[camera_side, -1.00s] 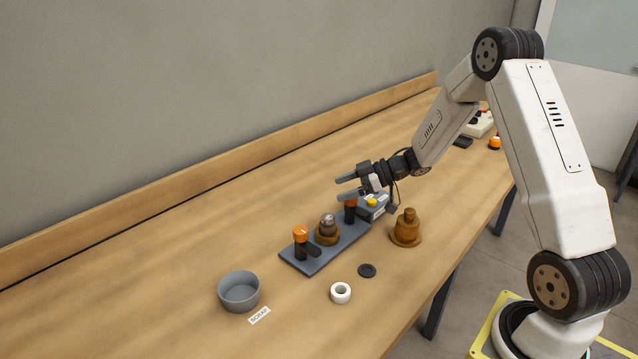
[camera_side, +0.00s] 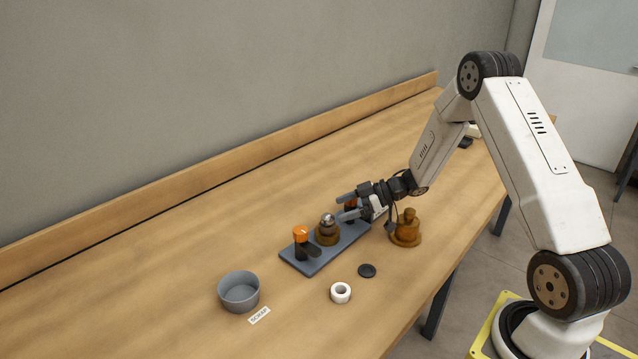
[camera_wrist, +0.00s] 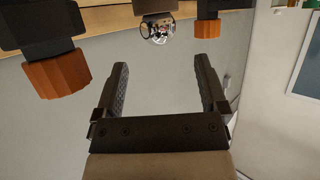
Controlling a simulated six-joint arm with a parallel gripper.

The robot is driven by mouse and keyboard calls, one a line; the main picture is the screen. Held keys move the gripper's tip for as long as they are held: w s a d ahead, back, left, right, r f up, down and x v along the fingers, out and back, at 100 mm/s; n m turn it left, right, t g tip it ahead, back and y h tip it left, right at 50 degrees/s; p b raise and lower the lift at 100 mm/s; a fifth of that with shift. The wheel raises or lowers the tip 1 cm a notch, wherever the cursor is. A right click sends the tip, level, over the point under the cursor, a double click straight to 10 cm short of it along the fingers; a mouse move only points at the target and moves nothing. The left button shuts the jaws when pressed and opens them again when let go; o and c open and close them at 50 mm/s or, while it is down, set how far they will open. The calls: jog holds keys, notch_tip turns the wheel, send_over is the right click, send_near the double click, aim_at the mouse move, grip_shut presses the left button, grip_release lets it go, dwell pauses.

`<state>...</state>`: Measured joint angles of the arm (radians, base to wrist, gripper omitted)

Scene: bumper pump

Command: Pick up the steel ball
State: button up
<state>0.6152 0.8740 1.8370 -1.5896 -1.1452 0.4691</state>
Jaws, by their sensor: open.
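The steel ball (camera_side: 328,219) sits on a brass-coloured round seat (camera_side: 327,236) on the dark grey plate (camera_side: 312,265). It also shows in the wrist view as a shiny sphere (camera_wrist: 158,29) at the top middle. My gripper (camera_side: 342,206) is open and empty, just right of the ball in the side view, with one finger close to it. I cannot tell whether they touch. In the wrist view, the ball lies beyond the fingertips of my gripper (camera_wrist: 162,66), roughly in line with the gap.
A brass bell-shaped part (camera_side: 406,228), black ring (camera_side: 367,271), white ring (camera_side: 341,293) and grey bowl (camera_side: 239,292) stand nearby.

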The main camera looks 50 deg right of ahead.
aim_at(328, 218)
jog(key=shift+f, duration=0.25)
jog(key=shift+f, duration=0.55)
jog(key=shift+x, duration=2.5)
jog(key=shift+c, duration=0.2)
grip_shut()
